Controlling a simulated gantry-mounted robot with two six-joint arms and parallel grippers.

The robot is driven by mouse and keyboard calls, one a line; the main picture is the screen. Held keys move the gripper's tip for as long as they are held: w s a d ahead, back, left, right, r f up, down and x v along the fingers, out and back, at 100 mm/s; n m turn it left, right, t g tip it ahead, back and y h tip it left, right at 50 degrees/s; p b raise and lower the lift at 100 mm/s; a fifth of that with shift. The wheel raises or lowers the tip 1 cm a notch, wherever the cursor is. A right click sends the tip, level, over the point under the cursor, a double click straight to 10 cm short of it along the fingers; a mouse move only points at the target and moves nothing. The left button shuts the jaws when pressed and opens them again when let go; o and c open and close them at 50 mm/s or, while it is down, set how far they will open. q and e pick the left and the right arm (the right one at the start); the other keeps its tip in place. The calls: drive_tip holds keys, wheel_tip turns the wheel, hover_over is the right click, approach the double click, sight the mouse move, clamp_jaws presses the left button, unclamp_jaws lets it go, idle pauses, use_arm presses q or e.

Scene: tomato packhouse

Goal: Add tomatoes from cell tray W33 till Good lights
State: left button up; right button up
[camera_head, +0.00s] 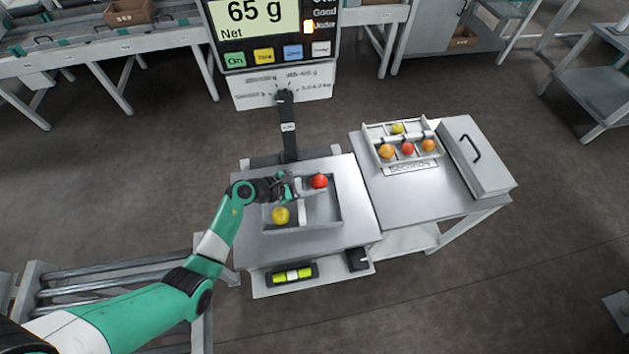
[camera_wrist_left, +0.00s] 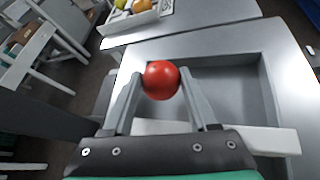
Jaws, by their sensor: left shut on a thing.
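My left gripper (camera_head: 305,184) is shut on a red tomato (camera_head: 319,181) over the back of the grey divided tray (camera_head: 327,223) on the scale. The red tomato also shows between the fingers in the left wrist view (camera_wrist_left: 161,80). A yellow tomato (camera_head: 281,215) lies in the front left of that tray. The display (camera_head: 255,14) reads 65 g Net, and the lamp beside Under (camera_head: 308,27) is lit. A cell tray (camera_head: 370,130) to the right holds a yellow, a red and two orange tomatoes. I cannot read W33 on any tray. My right gripper is out of view.
The cell tray stands on a side table (camera_head: 400,207) behind a label reading Seconds (camera_head: 411,168). A grey lidded box with a black handle (camera_head: 476,160) stands right of it. The black scale post (camera_head: 288,135) rises behind the weighing tray. A roller conveyor (camera_head: 110,283) is front left.

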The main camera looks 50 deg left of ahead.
use_arm(q)
drive_tip(key=shift+f, duration=0.35)
idle(0.3)
drive_tip(key=o, duration=1.1)
drive_tip(key=shift+c, duration=1.4)
wheel_tip(320, 180, up, 7)
drive_tip(key=p, duration=0.7)
drive_tip(key=shift+r, duration=0.1)
